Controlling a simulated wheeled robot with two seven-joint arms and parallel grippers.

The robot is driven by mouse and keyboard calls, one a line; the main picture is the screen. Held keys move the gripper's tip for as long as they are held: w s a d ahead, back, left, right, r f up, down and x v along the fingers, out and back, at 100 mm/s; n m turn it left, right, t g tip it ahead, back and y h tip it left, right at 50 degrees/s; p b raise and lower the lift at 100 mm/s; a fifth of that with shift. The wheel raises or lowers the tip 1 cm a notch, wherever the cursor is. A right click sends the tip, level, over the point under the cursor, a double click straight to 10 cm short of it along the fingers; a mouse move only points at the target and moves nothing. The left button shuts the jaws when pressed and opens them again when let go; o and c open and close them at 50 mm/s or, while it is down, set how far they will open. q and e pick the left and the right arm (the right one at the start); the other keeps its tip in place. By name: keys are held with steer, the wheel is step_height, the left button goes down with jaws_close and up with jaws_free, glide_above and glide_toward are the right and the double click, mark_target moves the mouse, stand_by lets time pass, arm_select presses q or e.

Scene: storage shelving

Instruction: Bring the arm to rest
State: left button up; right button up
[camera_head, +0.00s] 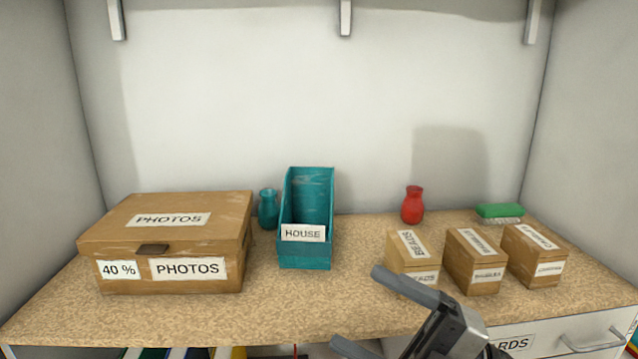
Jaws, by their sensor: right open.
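My right gripper (372,309) is at the bottom of the head view, right of centre. Its two grey fingers are spread wide apart with nothing between them. The upper finger shows over the shelf's front part, left of the leftmost small box, and the lower finger is near the front edge. The rest of the right arm is cut off by the bottom of the picture. My left gripper is not in the picture.
A wooden shelf top (345,300) holds a PHOTOS box (215,245), a teal HOUSE file holder (305,255), a teal vase (268,210), a red vase (412,206), three small labelled boxes (473,262) and a green sponge (499,210). A white drawer (545,345) is below right.

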steer(key=w+d+f+m+t+h, duration=0.1)
steer(key=d+f+m+t+h, duration=0.35)
steer(key=f+m+h, duration=0.5)
steer(key=w+d+f+m+t+h, duration=0.1)
steer(key=d+f+m+t+h, duration=0.35)
steer(key=m, duration=0.85)
steer(key=s+f+m+g+h, duration=0.2)
steer(key=s+f, duration=0.3)
steer(key=f, duration=0.4)
steer(key=s+a+f+m+g+h, duration=0.1)
steer(key=s+f+m+g+h, duration=0.1)
steer(key=s+f, duration=0.4)
step_height(320, 180, down, 3)
steer(key=shift+s+r+m+g, duration=0.15)
steer(key=shift+s+m+g, duration=0.1)
steer(key=shift+m+g, duration=0.5)
